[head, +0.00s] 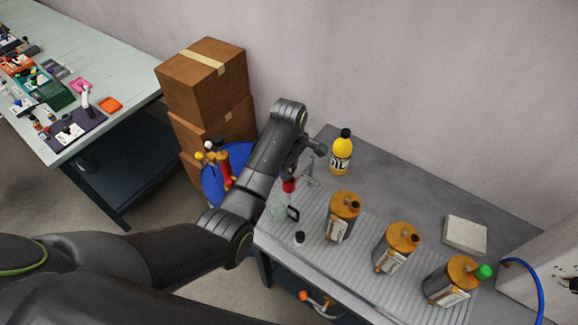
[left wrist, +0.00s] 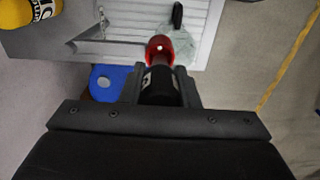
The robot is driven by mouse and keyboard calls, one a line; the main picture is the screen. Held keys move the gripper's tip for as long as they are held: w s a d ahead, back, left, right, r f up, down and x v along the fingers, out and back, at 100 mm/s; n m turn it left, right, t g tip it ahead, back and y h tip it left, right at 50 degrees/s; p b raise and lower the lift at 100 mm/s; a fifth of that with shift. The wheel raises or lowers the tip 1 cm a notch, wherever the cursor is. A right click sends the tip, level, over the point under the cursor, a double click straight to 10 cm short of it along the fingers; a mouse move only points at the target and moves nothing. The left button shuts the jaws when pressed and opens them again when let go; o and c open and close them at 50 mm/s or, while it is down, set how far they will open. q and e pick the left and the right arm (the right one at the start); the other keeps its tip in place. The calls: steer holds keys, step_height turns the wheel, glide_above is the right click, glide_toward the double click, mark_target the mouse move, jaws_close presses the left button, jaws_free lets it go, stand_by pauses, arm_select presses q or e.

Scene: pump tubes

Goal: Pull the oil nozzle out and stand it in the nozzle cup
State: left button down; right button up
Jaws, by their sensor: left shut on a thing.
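My left gripper (head: 297,170) is shut on the oil nozzle, which has a black body (left wrist: 160,86) and a red end (left wrist: 160,50). The red end also shows below the gripper in the head view (head: 289,185). A clear cup (head: 277,207) with a black handle (head: 293,214) stands at the left end of the bench, just below the red end. It shows in the left wrist view (left wrist: 184,48), partly behind the red end. I cannot tell whether the nozzle's tip is inside the cup or above it. My right gripper is not in view.
A yellow oil bottle (head: 341,155) stands behind the ribbed mat (head: 315,232). Several orange-topped canisters, one here (head: 342,217), stand to the right. A metal bracket (head: 311,180) is close beside my gripper. A small black-capped piece (head: 299,238) sits near the front edge.

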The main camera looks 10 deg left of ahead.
arm_select(q)
steer(key=shift+f+b, duration=0.55)
steer(key=shift+f, duration=0.95)
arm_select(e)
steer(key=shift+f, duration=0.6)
arm_select(q)
steer(key=c, duration=1)
jaws_free()
